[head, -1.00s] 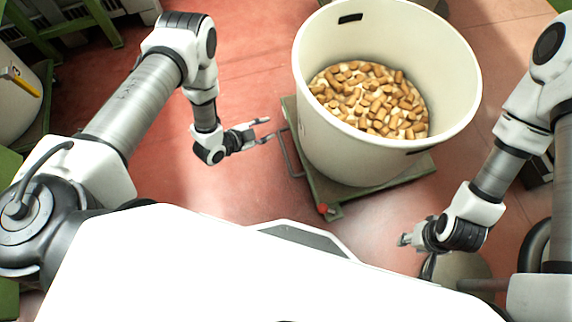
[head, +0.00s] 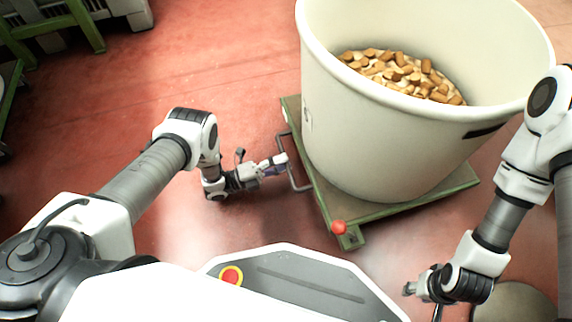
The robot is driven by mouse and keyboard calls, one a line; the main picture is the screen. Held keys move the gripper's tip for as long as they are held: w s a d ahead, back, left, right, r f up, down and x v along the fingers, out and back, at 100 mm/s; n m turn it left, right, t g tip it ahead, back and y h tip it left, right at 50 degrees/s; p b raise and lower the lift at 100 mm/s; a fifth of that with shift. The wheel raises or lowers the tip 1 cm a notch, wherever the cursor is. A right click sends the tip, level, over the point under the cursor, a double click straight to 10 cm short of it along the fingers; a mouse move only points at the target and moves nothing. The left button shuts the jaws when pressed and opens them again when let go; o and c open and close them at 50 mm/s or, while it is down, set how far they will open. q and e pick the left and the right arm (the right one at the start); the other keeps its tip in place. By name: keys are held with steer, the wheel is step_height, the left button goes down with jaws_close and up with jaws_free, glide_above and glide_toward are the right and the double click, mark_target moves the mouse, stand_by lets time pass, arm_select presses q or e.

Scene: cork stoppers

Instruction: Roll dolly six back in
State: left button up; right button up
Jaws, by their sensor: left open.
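The dolly (head: 322,205) is a low green platform on the red floor, with a large cream tub (head: 400,140) of cork stoppers on it. A thin grey loop handle (head: 293,180) sticks out from its left side, and a red knob (head: 339,227) sits at its near corner. My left gripper (head: 282,162) is open, with its fingertips at the handle's outer bar. I cannot tell whether the bar lies between the fingers or touches them. My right gripper (head: 412,289) is at the lower right, apart from the dolly; its finger opening is unclear. No number shows on the dolly.
Corks (head: 405,75) lie low inside the tub. A green frame (head: 45,25) with grey crates stands at the upper left. The red floor left of the dolly is clear.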

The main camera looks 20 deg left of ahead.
arm_select(q)
steer(key=shift+x, duration=0.85)
jaws_close()
arm_select(e)
steer(key=shift+w+f, duration=0.15)
steer(key=shift+f, duration=0.2)
